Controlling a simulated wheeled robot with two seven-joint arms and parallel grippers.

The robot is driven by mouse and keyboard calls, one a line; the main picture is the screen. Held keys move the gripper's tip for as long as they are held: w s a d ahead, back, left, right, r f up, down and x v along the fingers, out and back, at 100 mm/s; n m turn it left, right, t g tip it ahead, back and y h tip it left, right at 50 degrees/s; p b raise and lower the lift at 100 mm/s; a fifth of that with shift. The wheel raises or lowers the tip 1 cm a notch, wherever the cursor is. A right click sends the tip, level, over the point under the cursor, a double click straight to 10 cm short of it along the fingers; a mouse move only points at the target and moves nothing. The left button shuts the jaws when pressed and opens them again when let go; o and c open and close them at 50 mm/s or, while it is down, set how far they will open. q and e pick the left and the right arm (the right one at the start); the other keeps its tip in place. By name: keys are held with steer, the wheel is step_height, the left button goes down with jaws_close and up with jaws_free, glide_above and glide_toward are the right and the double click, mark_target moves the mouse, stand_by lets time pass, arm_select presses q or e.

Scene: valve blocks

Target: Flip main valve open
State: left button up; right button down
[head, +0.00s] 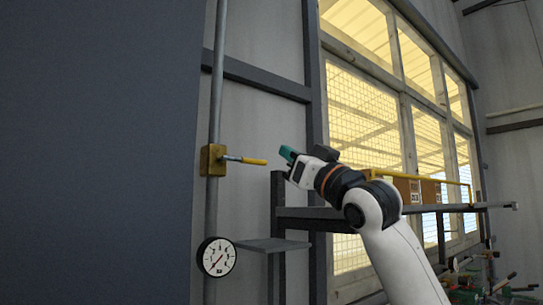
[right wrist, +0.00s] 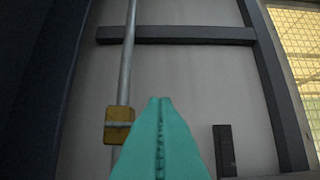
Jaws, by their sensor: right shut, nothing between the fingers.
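The main valve is a yellow-brown block (head: 212,160) on a vertical grey pipe (head: 217,90) in the head view. Its lever, with a yellow grip (head: 253,161), sticks out roughly level to the right. My right gripper (head: 287,153), with teal fingers, is shut and empty just right of the lever's tip and appears apart from it. In the right wrist view, the shut fingers (right wrist: 159,104) point toward the wall, and the valve block (right wrist: 119,126) is left of them. The lever is not visible there, probably hidden behind the fingers. My left gripper is not in view.
A round gauge (head: 216,257) is on the pipe below the valve. A small grey shelf (head: 272,245) and a dark post (head: 278,200) stand below and beside my right gripper. Mesh windows (head: 365,115) are behind my arm. A large dark panel (head: 95,150) fills the left.

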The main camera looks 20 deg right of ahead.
step_height(320, 180, up, 6)
steer(key=p, duration=0.7)
glide_above(243, 161)
steer(key=s+d, duration=0.1)
steer(key=d, duration=0.3)
steer(key=f, duration=0.2)
steer(key=f+p, duration=0.1)
steer(key=f, duration=0.2)
steer(key=shift+w+d, duration=0.15)
steer(key=shift+w, duration=0.05)
